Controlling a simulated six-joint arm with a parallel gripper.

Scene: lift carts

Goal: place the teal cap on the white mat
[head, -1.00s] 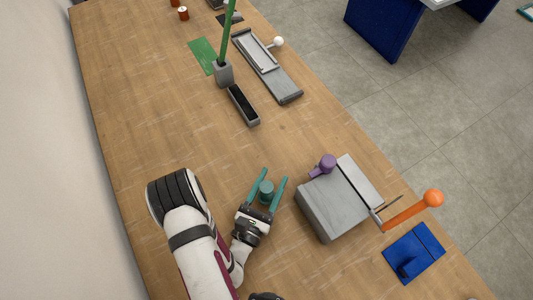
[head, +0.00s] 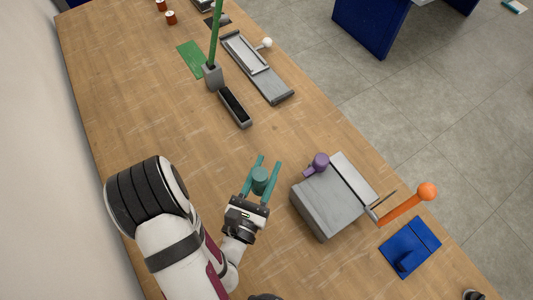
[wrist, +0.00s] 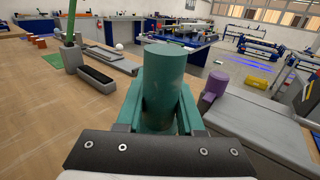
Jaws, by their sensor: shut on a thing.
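The teal cap (head: 260,179) is a short cylinder held upright between the two teal fingers of my gripper (head: 262,178). In the wrist view the cap (wrist: 163,85) fills the middle, with a finger on each side of it. My gripper is shut on the cap. The gap between the cap and the table is hard to judge. I see no white mat in either view.
A grey box-shaped device (head: 325,203) with a purple knob (head: 318,163) and an orange-ended lever (head: 427,191) stands to the right. A black-lined tray (head: 235,107), a grey slide (head: 262,75) and a green mat (head: 192,59) lie farther back. The middle table is clear.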

